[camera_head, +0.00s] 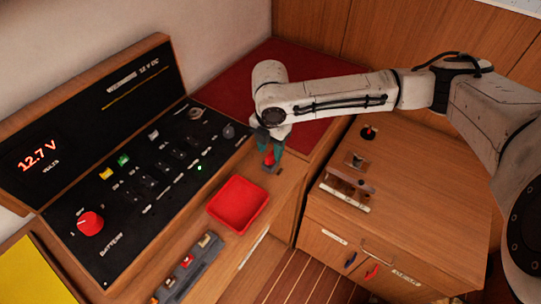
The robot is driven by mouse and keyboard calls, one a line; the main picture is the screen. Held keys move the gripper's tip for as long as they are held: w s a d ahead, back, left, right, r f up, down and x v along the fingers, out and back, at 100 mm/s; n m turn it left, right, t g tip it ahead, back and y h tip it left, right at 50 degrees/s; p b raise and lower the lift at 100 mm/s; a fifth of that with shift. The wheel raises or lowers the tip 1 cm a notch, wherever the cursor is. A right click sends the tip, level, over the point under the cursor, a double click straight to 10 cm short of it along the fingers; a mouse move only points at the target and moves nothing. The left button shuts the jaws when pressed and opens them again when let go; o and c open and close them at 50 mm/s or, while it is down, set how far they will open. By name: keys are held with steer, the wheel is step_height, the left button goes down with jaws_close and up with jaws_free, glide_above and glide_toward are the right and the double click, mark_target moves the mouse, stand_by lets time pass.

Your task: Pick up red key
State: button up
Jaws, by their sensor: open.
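A small red thing, which looks like the red key (269,159), stands on the wooden ledge at the right end of the black panel. A small dark grey piece shows at its base. My gripper (268,151) points down right over it, with dark greenish fingers close around its upper part. The jaws are open. The fingers hide part of the red thing, and I cannot tell whether they touch it.
A red square tray (238,204) sits on the ledge just in front. The black panel (135,185) with switches and a red battery knob (90,223) lies left. A grey strip with several small blocks (187,268) is nearer. A wooden cabinet top (430,200) stands right.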

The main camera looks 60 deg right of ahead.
steer(key=shift+f, duration=0.9)
jaws_close()
